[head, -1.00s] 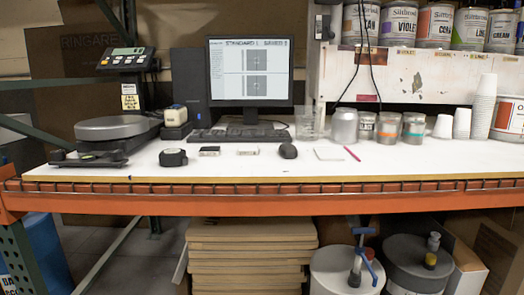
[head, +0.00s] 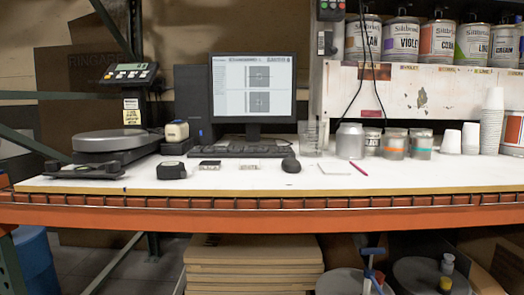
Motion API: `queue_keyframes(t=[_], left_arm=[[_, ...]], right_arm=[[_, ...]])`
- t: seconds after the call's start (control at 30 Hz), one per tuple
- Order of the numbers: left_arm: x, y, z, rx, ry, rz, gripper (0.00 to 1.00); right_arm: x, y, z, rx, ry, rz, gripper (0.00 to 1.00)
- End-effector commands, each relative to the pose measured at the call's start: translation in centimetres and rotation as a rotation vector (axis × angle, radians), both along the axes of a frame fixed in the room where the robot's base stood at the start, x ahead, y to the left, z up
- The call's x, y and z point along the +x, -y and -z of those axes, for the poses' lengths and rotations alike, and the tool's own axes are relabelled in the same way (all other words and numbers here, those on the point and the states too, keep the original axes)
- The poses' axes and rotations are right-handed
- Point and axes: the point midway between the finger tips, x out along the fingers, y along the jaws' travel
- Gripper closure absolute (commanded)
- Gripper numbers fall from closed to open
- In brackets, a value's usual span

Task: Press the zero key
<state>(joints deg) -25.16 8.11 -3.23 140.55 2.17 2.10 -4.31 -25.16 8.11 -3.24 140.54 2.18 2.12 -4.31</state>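A bench scale stands at the left end of the white bench, with a round grey pan (head: 108,140) on a dark base. Its black indicator head (head: 129,75) sits on a post behind the pan and has a lit greenish display and a row of small keys. The key labels are too small to read, so I cannot tell which one is the zero key. A dark computer keyboard (head: 240,149) lies in front of the monitor. Neither of my grippers is in view.
The bench (head: 270,181) has an orange front beam. A monitor (head: 253,88), a black tape measure (head: 171,169), a mouse (head: 291,165), a clear beaker (head: 308,138), jars and stacked cups (head: 492,120) stand on it. Green rack posts flank the scale. The front strip is mostly clear.

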Motion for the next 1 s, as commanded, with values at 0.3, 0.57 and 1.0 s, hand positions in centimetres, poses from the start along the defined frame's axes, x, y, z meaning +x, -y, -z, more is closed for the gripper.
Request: queue_keyframes(t=[0.3,0.57,1.0], left_arm=[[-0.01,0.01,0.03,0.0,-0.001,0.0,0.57],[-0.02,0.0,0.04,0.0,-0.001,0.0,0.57],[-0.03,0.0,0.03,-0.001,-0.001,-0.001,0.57]], right_arm=[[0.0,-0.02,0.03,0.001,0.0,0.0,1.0],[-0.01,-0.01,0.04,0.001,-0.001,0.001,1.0],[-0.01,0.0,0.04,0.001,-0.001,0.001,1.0]])
